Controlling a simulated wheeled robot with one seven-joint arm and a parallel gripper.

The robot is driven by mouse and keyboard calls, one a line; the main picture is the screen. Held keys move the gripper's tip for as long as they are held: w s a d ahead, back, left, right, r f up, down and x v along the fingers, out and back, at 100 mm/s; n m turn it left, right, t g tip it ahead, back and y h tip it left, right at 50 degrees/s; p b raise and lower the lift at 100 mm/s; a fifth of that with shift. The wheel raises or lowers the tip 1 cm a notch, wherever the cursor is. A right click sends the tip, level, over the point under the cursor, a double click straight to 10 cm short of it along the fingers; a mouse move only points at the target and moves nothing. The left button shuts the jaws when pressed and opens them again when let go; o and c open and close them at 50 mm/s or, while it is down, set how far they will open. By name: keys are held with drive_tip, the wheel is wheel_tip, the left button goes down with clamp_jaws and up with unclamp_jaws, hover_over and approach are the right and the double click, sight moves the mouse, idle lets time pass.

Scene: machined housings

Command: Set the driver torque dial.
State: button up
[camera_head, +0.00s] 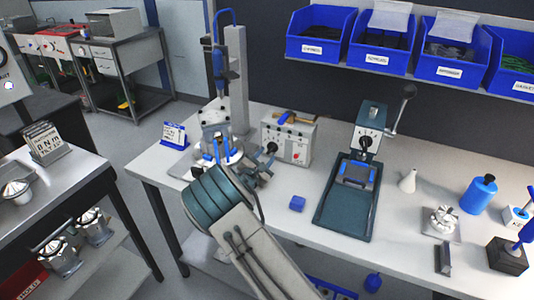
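A pale control box (289,139) stands at the back of the white bench, right of the driver stand. Its front carries a black round knob (272,147) and a red button; which of these is the torque dial, and how it is set, is too small to read. A blue-and-dark driver (219,62) hangs on the stand above a metal housing fixture. My gripper (226,154) is over the fixture area, left of the box and apart from the knob. My teal wrist partly hides it, so its fingers are unclear. I see nothing clearly held.
A teal press (342,210) with a lever and its own dial stands right of the box. Blue bins (320,32) hang behind. A white cone and blue bottle (478,194) stand at right.

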drive_tip(key=shift+x, duration=0.8)
clamp_jaws()
drive_tip(key=shift+n, duration=0.4)
drive_tip(key=n, duration=0.4)
drive_tip(key=shift+d+n, duration=0.1)
drive_tip(key=shift+n, duration=0.3)
drive_tip(key=n+p, duration=0.1)
drive_tip(key=n, duration=0.5)
drive_tip(key=shift+s+d, duration=0.1)
